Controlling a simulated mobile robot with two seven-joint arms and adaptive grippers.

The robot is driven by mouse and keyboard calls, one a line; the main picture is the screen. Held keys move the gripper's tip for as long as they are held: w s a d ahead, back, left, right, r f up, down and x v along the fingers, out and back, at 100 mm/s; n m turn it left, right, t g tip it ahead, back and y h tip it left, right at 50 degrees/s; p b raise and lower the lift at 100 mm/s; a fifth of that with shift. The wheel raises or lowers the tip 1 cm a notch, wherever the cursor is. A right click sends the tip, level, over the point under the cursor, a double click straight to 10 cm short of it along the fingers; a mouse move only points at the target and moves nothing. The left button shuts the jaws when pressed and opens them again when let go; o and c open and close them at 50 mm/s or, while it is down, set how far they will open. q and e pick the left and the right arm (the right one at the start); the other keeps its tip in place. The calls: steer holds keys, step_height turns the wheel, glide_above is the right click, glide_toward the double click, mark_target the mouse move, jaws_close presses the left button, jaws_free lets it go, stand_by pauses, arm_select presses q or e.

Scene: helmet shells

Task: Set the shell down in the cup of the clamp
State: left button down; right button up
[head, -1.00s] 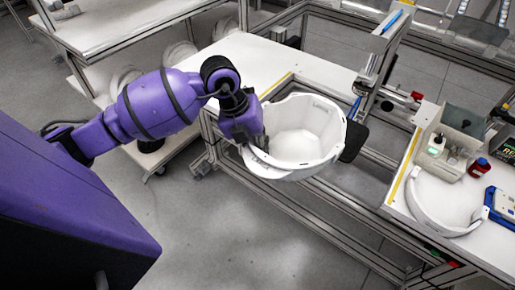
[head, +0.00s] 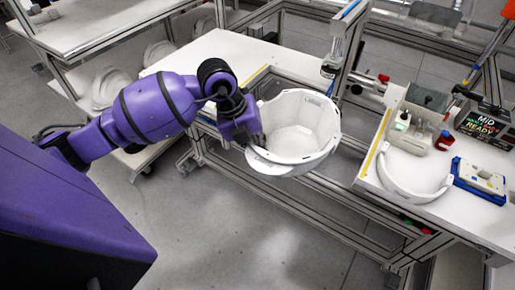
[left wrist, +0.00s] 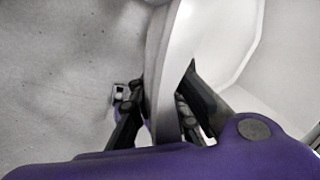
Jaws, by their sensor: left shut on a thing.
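The white helmet shell (head: 300,125) is held open side up, slightly tilted, over the gap between the benches. My left gripper (head: 252,140) is shut on its near left rim. In the left wrist view, the fingers (left wrist: 160,110) stand on both sides of the shell's rim (left wrist: 165,60). A metal clamp fixture (head: 367,83) with a red end shows just right of the shell. The clamp's cup cannot be made out and may be hidden behind the shell. My right gripper is not in view.
A white bench (head: 215,52) lies behind my left arm. The right bench (head: 375,175) carries a curved white part (head: 415,185), a grey box, a small red item (head: 445,140) and a blue-edged device (head: 478,180). An upright post (head: 343,42) stands behind the shell.

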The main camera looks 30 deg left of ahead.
arm_select(q)
steer(key=shift+w+d, duration=0.1)
steer(key=shift+w, duration=0.25)
steer(key=w+b, duration=0.2)
steer(key=w, duration=0.5)
steer(key=w+d+b, duration=0.1)
steer(key=w+b, duration=0.1)
steer(key=w, duration=0.4)
steer(key=w+d+b, duration=0.1)
steer(key=w+b, duration=0.1)
steer(key=w, duration=0.5)
steer(key=shift+w, duration=0.35)
steer(key=shift+w+f, duration=0.1)
steer(key=shift+w, duration=0.25)
steer(key=shift+f+b, duration=0.3)
steer(key=shift+f, duration=1.05)
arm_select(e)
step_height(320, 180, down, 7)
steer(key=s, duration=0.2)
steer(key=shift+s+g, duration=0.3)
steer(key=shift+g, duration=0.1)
arm_select(q)
steer(key=shift+s, duration=0.1)
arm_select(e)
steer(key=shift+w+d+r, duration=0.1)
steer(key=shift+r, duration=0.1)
arm_select(q)
steer(key=shift+f, duration=0.1)
